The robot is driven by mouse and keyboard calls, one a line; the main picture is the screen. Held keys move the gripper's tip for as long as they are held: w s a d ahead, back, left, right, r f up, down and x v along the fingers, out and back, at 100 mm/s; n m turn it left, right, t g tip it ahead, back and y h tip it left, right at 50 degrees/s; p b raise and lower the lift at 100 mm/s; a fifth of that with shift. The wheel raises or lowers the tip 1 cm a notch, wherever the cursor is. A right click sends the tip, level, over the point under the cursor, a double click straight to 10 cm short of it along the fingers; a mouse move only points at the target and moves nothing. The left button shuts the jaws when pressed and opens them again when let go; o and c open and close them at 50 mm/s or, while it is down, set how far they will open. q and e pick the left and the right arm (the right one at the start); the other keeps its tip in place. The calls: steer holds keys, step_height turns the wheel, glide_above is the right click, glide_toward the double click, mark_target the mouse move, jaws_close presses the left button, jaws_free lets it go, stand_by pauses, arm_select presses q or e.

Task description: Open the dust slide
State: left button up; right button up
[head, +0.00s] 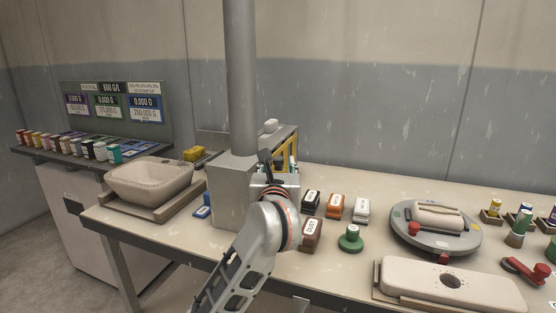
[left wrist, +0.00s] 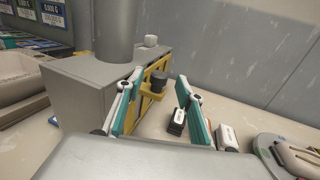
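A grey metal box (head: 232,190) with a thick vertical duct (head: 241,80) stands at the back of the bench; the box also shows in the left wrist view (left wrist: 85,92). I take this to be the dust slide. My left gripper (left wrist: 159,84) is open, its teal fingers appearing on either side of the knob; I cannot tell contact. In the head view my left gripper (head: 275,162) is at the box's right side, partly hiding the slide.
Labelled blocks in black (head: 311,202), orange (head: 335,207) and white (head: 362,210) stand right of the box, with a brown block (head: 311,236) and green knob (head: 350,239) nearer. A round turntable (head: 408,238) lies further right. A sink basin (head: 150,183) is left.

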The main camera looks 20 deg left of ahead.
mark_target(278, 161)
arm_select(q)
steer(key=x, duration=0.3)
steer(key=shift+w+a+f, duration=0.15)
steer(key=shift+w, duration=0.15)
steer(key=shift+w+a, duration=0.1)
steer(key=shift+w, duration=0.25)
arm_select(e)
steer(key=shift+w+a+r, duration=0.2)
steer(key=shift+w+r, duration=0.2)
steer(key=shift+w, duration=0.1)
arm_select(q)
steer(key=shift+c, duration=0.3)
jaws_close()
steer(key=s+p, duration=0.1)
steer(key=s, duration=0.3)
steer(key=shift+s+a, duration=0.1)
steer(key=shift+s, duration=0.3)
arm_select(e)
steer(key=shift+s, duration=0.5)
arm_select(q)
steer(key=shift+o, duration=0.3)
jaws_free()
arm_select(e)
steer(key=shift+w+r, duration=0.25)
